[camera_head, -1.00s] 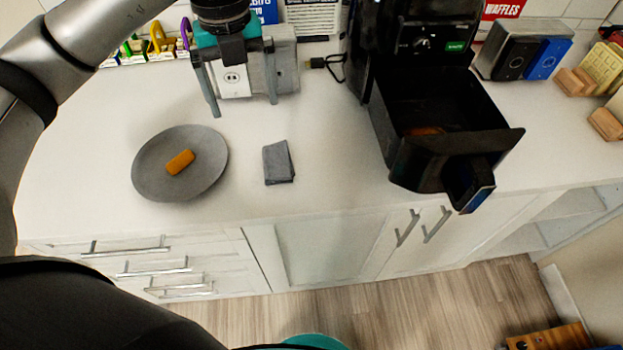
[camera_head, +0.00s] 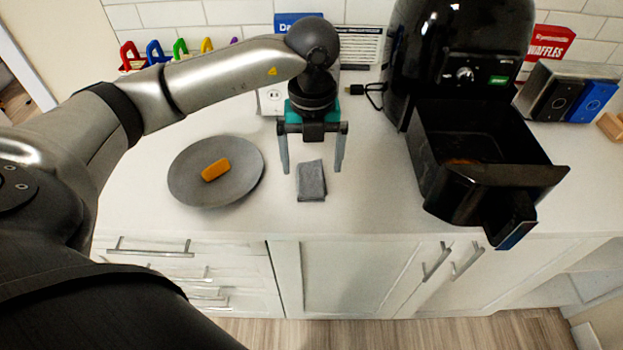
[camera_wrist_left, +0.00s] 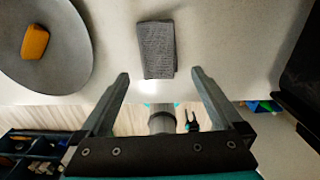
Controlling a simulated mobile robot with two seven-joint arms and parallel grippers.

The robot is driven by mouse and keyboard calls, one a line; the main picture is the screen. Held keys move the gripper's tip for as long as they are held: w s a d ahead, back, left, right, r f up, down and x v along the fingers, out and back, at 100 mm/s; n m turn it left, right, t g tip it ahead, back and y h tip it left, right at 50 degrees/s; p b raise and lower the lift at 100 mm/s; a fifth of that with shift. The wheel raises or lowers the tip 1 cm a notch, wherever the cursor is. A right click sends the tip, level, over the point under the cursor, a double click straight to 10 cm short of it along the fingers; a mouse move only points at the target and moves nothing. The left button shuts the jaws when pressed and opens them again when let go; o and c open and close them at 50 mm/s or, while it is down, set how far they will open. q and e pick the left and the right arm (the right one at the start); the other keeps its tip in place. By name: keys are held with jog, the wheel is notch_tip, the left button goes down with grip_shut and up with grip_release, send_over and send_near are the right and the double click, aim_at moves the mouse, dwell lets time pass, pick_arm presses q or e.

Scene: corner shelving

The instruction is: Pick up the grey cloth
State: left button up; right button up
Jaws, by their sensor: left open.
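The grey cloth (camera_head: 311,182) is a small folded rectangle lying flat on the white counter, right of the plate. It also shows in the left wrist view (camera_wrist_left: 156,50), beyond my fingertips. My left gripper (camera_head: 311,172) is open and empty, its fingers pointing down to either side of the cloth's far end in the head view. In the left wrist view its two fingers (camera_wrist_left: 160,72) are spread wide and the cloth lies between their lines, apart from both.
A grey plate (camera_head: 190,195) with an orange-brown food piece (camera_head: 216,170) sits left of the cloth. A black air fryer with its drawer (camera_head: 505,185) pulled out stands to the right. The counter around the cloth is clear.

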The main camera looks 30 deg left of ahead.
aim_at(311, 180)
pick_arm(q)
notch_tip(311, 180, down, 5)
jog(key=shift+f+b, duration=0.1)
jog(key=shift+b, duration=0.2)
jog(key=c, duration=1.3)
jog(key=shift+r+p, duration=1.7)
jog(key=shift+r, duration=8.35)
